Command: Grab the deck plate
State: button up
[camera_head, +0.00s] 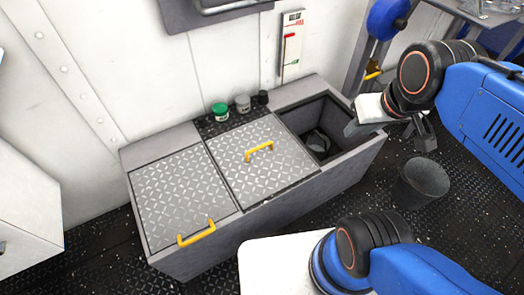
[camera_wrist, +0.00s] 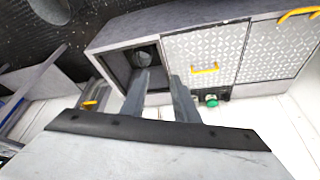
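Two grey diamond-tread deck plates lie on a long grey bin, each with a yellow handle. The left deck plate (camera_head: 165,185) has its handle (camera_head: 196,232) near its front edge. The middle deck plate (camera_head: 285,165) has its handle (camera_head: 259,151) near its centre; this plate also shows in the wrist view (camera_wrist: 222,48), its handle (camera_wrist: 205,69) to the right of my fingers. My gripper (camera_head: 390,134) is open and empty, above the bin's right end and apart from both plates. In the wrist view my gripper (camera_wrist: 160,76) has a clear gap between its fingers.
The bin's right compartment (camera_head: 335,112) is uncovered, with a dark object (camera_head: 318,141) inside. A green-lidded jar (camera_head: 220,111), a grey jar (camera_head: 243,103) and a black one (camera_head: 262,97) stand along the back edge. A dark bucket (camera_head: 421,182) stands on the floor at right.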

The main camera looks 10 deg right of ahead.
dwell(0.3)
jog(key=shift+o, duration=1)
jog(key=n+g+h, duration=0.2)
jog(key=n+g, duration=0.4)
jog(key=n, duration=1.8)
send_over(259, 147)
jog(key=w+a, duration=0.1)
jog(key=a, duration=0.2)
jog(key=w+a+x, duration=0.1)
jog(key=x, duration=0.6)
jog(key=w+a+f+x, duration=0.1)
jog(key=a+x, duration=0.1)
jog(key=x, duration=1.6)
jog(key=shift+w+d+f, duration=0.1)
jog(key=shift+d+f, duration=0.1)
jog(key=shift+d, duration=0.1)
jog(key=shift+w+x, duration=0.15)
jog(key=shift+x, duration=1.2)
jog(key=shift+w+x, duration=0.15)
jog(key=shift+x, duration=1.2)
jog(key=shift+s+d, duration=0.15)
